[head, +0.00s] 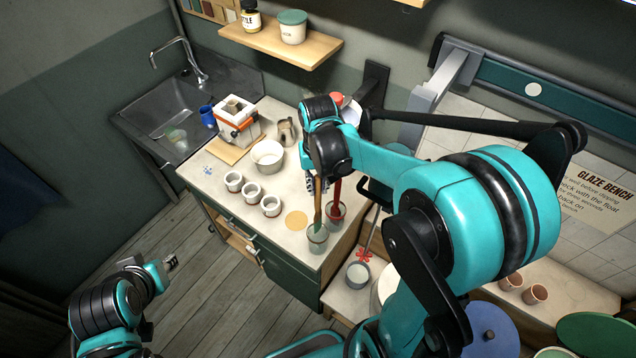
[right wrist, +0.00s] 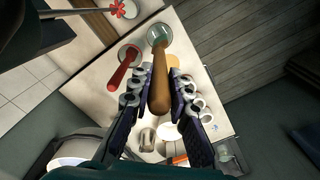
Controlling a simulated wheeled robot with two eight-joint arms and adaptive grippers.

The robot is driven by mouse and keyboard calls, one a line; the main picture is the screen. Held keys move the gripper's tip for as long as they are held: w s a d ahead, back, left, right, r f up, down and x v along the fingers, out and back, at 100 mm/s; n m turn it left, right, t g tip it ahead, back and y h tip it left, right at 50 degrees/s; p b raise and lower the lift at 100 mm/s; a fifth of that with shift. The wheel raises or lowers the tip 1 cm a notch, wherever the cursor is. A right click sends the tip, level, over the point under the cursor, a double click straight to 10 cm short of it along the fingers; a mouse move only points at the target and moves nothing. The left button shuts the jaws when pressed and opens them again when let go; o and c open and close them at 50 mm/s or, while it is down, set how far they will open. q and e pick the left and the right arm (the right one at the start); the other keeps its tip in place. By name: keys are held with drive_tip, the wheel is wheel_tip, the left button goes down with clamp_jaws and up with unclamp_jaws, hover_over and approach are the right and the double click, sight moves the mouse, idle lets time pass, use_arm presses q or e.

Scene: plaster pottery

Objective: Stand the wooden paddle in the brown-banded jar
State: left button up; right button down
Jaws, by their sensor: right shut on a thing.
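My right gripper (head: 316,180) is shut on the handle of the wooden paddle (head: 317,208), which also shows between the fingers in the right wrist view (right wrist: 160,85). The paddle points down, and its lower end is at the mouth of a pale greenish jar (head: 317,241) at the counter's front corner; it appears to be inside. Just behind stands another jar (head: 335,212) with a reddish tint, holding a red-handled tool (right wrist: 124,70). I cannot clearly make out a brown band on either jar. My left gripper (head: 171,262) is away from the counter at lower left; its jaw opening is unclear.
Three small cups (head: 252,192) stand in a row on the counter, with a round tan disc (head: 296,221) beside them. A white bowl (head: 268,156) sits behind. A lower shelf at right bears another pot (head: 358,274). The left front of the counter is clear.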

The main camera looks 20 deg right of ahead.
sight(318, 201)
drive_tip(key=shift+f+b, duration=3.15)
drive_tip(key=shift+f, duration=0.8)
drive_tip(key=c, duration=1.3)
unclamp_jaws()
drive_tip(key=shift+c, duration=0.2)
wheel_tip(318, 201, up, 12)
drive_tip(key=shift+r, duration=0.1)
drive_tip(key=s+a+f+n+t+b, duration=0.1)
drive_tip(key=s+a+f+t+b, duration=0.1)
drive_tip(key=f+b, duration=1)
drive_tip(key=s+a+f+n+t+b, duration=0.1)
drive_tip(key=s+f+t+b, duration=0.4)
drive_tip(key=f+b, duration=0.6)
wheel_tip(318, 201, down, 5)
drive_tip(key=shift+s+a+r+n+b, duration=0.2)
drive_tip(key=shift+s+a+n+b, duration=0.2)
drive_tip(key=shift+s, duration=0.8)
